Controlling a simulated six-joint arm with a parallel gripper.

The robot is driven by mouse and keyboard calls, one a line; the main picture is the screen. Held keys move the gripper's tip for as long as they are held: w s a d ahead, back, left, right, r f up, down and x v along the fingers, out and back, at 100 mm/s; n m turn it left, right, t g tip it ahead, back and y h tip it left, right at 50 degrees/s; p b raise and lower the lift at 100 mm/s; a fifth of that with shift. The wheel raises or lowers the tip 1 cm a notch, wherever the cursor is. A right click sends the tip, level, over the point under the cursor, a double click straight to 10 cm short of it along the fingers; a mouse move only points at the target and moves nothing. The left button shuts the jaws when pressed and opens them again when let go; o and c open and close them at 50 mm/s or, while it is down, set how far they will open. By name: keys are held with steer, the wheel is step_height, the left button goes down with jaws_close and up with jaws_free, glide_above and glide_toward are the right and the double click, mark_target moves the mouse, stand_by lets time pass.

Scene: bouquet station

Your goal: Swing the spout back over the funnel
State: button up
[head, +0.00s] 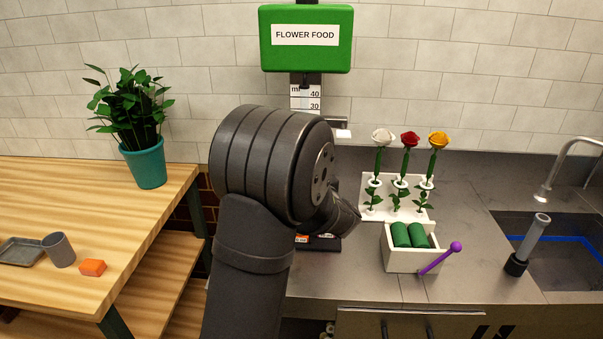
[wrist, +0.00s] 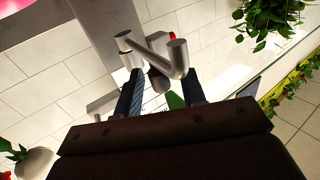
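The green flower food dispenser (head: 306,40) hangs on the wall above a ml scale (head: 305,97). A small pale metal piece, apparently the spout (head: 342,131), shows right of the scale, partly behind my arm. In the wrist view a jointed metal bar with round ends, likely the spout (wrist: 150,54), crosses just beyond my fingertips. My gripper (wrist: 161,80) has its two fingers apart, one on each side of a grey rounded end. I cannot tell whether they touch it. I cannot make out the funnel; my arm covers the area below the dispenser in the head view.
A white rack (head: 434,208) holds white, red and yellow roses right of my arm. In front is a white box (head: 397,262) with green rolls and a purple-headed stick (head: 441,257). The sink (head: 565,262) is at right. A wooden table (head: 60,200) with a potted plant (head: 146,163) is at left.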

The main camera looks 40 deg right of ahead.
steer(key=shift+w, duration=0.3)
jaws_close()
